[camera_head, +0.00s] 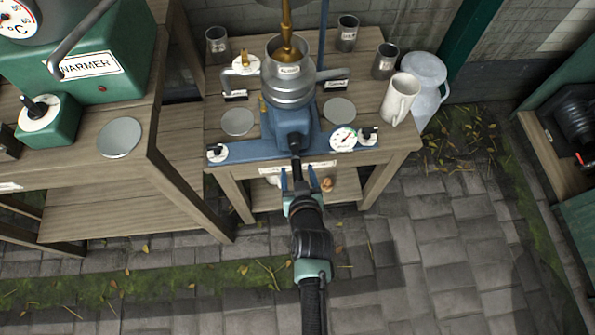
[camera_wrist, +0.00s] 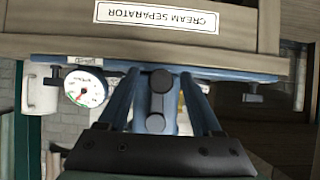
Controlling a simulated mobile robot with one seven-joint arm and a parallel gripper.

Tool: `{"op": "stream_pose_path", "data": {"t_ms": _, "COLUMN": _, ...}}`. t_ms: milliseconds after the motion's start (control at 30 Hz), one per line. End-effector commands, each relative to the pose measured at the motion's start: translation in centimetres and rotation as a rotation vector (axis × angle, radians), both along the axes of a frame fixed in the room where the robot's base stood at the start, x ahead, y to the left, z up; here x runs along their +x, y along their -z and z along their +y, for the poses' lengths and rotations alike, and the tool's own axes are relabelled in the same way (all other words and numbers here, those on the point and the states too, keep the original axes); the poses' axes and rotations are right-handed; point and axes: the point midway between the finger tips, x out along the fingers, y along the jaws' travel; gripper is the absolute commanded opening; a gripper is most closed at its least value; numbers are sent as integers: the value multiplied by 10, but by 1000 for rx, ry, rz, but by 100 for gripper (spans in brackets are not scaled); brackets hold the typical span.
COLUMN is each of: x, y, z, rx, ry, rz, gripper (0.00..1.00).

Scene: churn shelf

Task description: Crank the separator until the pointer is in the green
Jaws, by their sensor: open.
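The blue cream separator (camera_head: 290,122) stands on a wooden table with a metal bowl (camera_head: 288,82) on top. Its crank (camera_head: 296,148) is at the front, toward me. The white gauge (camera_head: 343,138) is on the right of the base and also shows in the wrist view (camera_wrist: 84,88), with a green band. I cannot tell exactly where its pointer stands. My gripper (camera_head: 298,181) is open in front of the crank, fingers either side; contact is unclear.
A white jug (camera_head: 400,98) stands at the table's right edge, with a larger pale can (camera_head: 426,82) beyond it. Grey cups (camera_head: 347,33) stand at the back. A second bench with a green warmer (camera_head: 85,60) is at the left.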

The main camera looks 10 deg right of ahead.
Motion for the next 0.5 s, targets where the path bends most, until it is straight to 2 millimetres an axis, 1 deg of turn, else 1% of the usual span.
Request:
{"op": "stream_pose_path", "data": {"t_ms": 100, "x": -8, "y": -7, "z": 0, "rx": 0, "ry": -1, "rz": 2, "gripper": 66}}
{"op": "stream_pose_path", "data": {"t_ms": 500, "x": -36, "y": -24, "z": 0, "rx": 0, "ry": -1, "rz": 1, "gripper": 66}}
